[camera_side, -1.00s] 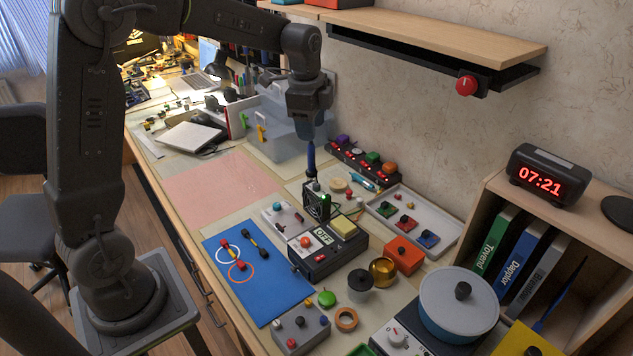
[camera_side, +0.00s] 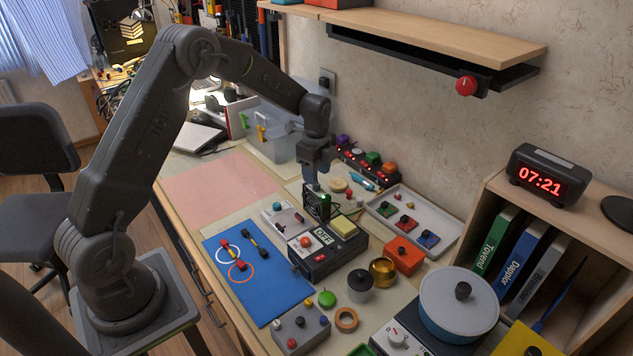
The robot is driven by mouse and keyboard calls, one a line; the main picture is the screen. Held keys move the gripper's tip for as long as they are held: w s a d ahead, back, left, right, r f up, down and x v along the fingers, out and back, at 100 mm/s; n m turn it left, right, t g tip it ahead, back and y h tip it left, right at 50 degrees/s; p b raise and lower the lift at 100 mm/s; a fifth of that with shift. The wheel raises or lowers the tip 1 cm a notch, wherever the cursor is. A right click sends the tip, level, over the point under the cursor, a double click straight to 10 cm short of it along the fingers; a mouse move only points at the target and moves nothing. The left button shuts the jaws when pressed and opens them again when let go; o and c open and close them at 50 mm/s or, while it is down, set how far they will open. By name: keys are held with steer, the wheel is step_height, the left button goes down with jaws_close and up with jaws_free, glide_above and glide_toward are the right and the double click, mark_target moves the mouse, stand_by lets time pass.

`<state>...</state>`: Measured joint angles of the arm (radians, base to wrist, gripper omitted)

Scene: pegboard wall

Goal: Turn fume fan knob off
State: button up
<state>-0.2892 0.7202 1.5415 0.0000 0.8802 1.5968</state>
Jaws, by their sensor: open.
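A small dark square fan (camera_side: 317,205) stands at the back of a black control box (camera_side: 327,250) on the bench. The box has an "OFF" label, a round orange-red knob (camera_side: 305,242) on a pale plate and a yellow block on top. A grey box with a teal knob (camera_side: 277,206) lies just left of the fan. Which knob belongs to the fan, and its setting, I cannot tell. My gripper (camera_side: 312,184) points down, open and empty, just above and behind the fan. Its fingers are small and partly hidden by the fan.
A row of coloured knobs (camera_side: 366,163) runs along the wall behind. A white tray (camera_side: 448,232) and an orange box (camera_side: 404,256) stand to the right. A blue mat (camera_side: 265,292) lies in front. The pink mat (camera_side: 210,187) is clear. A shelf (camera_side: 440,40) overhangs the back.

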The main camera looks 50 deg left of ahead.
mark_target(316, 187)
steer(key=shift+f, duration=1.8)
steer(key=shift+c, duration=0.5)
jaws_close()
